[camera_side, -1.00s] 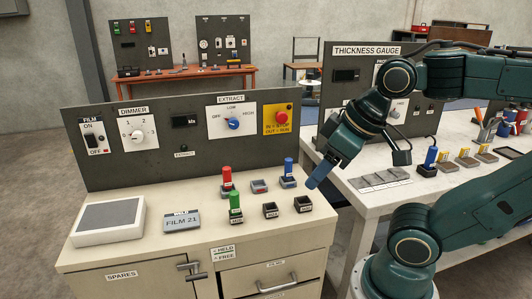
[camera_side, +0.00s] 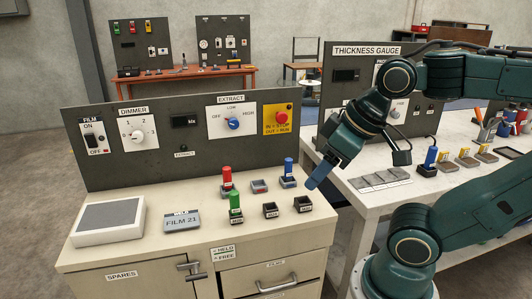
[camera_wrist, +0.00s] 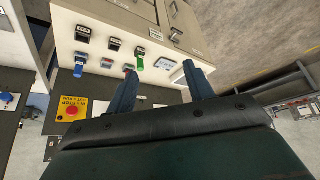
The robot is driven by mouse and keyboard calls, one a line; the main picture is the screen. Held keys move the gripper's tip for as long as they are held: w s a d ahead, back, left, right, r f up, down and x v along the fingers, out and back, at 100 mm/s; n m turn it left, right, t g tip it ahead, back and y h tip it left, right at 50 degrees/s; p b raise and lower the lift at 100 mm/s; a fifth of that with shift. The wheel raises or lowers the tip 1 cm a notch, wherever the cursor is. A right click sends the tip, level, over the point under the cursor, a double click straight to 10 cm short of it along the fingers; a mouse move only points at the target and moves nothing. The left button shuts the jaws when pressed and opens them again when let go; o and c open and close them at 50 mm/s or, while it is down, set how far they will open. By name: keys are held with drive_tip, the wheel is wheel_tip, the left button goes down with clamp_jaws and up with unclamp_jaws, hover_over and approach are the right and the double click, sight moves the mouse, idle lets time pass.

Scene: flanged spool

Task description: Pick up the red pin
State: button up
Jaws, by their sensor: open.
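The red pin (camera_side: 227,177) stands upright in a dark holder at the back left of the pin group on the cream cabinet top. The green pin (camera_side: 235,201) stands in front of it, and the blue pin (camera_side: 288,167) stands at the back right. My gripper (camera_side: 318,176) hangs tilted in the air, apart from the pins, to the right of the blue one. In the wrist view my gripper (camera_wrist: 160,88) has its two fingers spread with nothing between them. There the red pin (camera_wrist: 128,68) is mostly hidden beside the left finger.
Empty holders (camera_side: 270,210) stand near the pins. A film label block (camera_side: 181,220) and a white-framed grey pad (camera_side: 109,218) lie to the left. A dark control panel (camera_side: 185,140) rises behind the pins. The white table (camera_side: 385,205) is at the right.

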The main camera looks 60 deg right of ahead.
drive_tip(key=m+g+h, duration=0.1)
drive_tip(key=m+h, duration=0.1)
drive_tip(key=m, duration=0.3)
hover_over(227, 168)
drive_tip(key=s+a, duration=0.2)
drive_tip(key=s, duration=0.2)
wheel_tip(227, 168, down, 12)
drive_tip(key=shift+n, duration=0.3)
drive_tip(key=shift+x, duration=4.5)
drive_tip(key=shift+s+f, duration=0.1)
drive_tip(key=shift+s, duration=0.05)
drive_tip(key=shift+x, duration=2.6)
drive_tip(key=shift+s, duration=0.15)
